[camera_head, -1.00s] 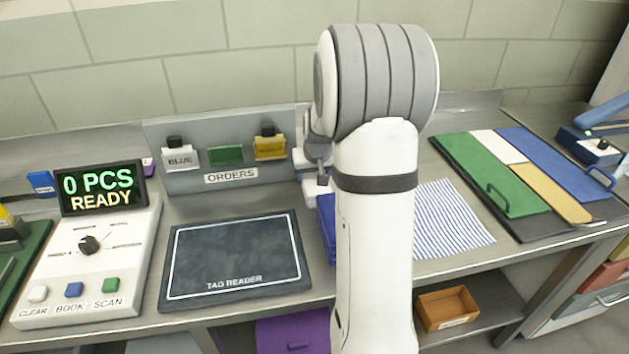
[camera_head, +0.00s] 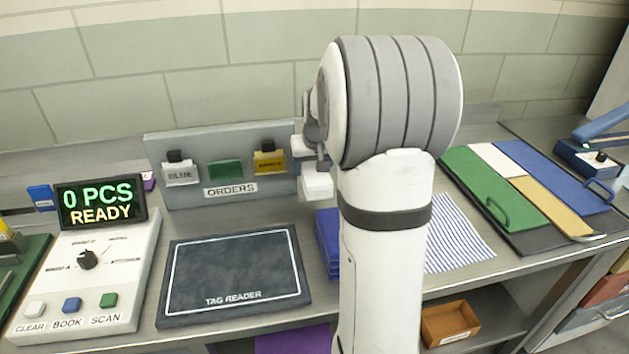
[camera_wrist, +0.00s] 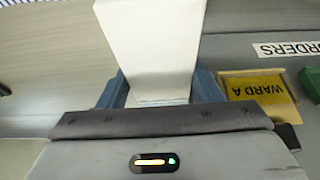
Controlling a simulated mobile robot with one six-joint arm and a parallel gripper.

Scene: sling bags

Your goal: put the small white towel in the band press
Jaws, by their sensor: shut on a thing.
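My gripper (camera_head: 318,168) is partly hidden behind my arm, in front of the right end of the orders board. It is shut on a small white folded towel (camera_head: 317,188), which hangs below it, clear of the counter. In the wrist view the white towel (camera_wrist: 150,45) sits between the two blue-grey fingers (camera_wrist: 155,88). A blue device with a raised lever (camera_head: 592,158) stands at the far right of the counter; it may be the band press, but I cannot tell for sure.
A blue folded stack (camera_head: 328,250) stands below the gripper, partly behind my arm. The orders board (camera_head: 225,195) stands behind the dark tag reader pad (camera_head: 235,270). To the right lie a striped cloth (camera_head: 452,235) and a board with coloured flaps (camera_head: 490,190).

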